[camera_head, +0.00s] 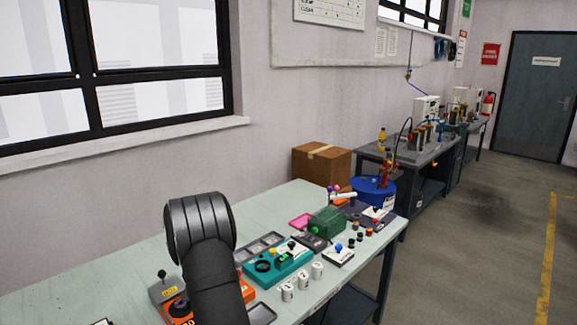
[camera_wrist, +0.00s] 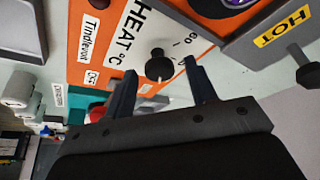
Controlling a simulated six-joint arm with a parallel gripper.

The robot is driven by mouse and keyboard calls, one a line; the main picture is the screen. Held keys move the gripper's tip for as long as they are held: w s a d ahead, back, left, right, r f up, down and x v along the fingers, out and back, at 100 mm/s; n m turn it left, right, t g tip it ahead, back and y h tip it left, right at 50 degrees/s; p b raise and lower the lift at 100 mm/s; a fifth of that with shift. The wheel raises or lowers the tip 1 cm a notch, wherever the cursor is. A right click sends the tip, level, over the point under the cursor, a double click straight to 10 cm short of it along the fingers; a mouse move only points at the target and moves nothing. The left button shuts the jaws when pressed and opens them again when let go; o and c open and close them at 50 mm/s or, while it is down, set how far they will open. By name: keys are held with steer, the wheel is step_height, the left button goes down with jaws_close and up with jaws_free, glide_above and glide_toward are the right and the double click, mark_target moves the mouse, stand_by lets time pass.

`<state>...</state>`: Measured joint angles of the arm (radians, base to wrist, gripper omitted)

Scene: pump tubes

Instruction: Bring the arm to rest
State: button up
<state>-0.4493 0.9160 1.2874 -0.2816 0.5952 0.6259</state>
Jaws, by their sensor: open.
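My gripper (camera_wrist: 160,67) is open in the wrist view, its two dark fingers apart with nothing between them. Beyond the fingers lies an orange device (camera_wrist: 205,50) with a white "HEAT °C" label and a black knob (camera_wrist: 158,66). The knob shows in the gap between the fingers; I cannot tell the distance to it. In the head view my black arm stands over the front of the bench and hides part of the orange device (camera_head: 178,308). The gripper is hidden there.
The pale bench (camera_head: 110,262) is clear at left. A teal device (camera_head: 278,266), several white cups (camera_head: 303,283), a green box (camera_head: 327,222) and a blue drum (camera_head: 372,189) stand to the right. A grey block marked "HOT" (camera_wrist: 275,35) adjoins the orange device.

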steer(key=shift+d+n+g+y, duration=0.15)
steer(key=shift+n+y, duration=0.35)
steer(key=shift+n, duration=0.95)
steer(key=shift+d+n+g+y, duration=0.15)
steer(key=shift+n+y, duration=0.35)
steer(key=shift+n, duration=0.95)
steer(key=shift+w+d+n+g+y, duration=0.1)
steer(key=shift+n+g+y, duration=0.3)
steer(key=shift+n, duration=1)
steer(key=shift+w+n+g+y, duration=0.1)
steer(key=shift+n+g+y, duration=0.3)
steer(key=shift+n, duration=1)
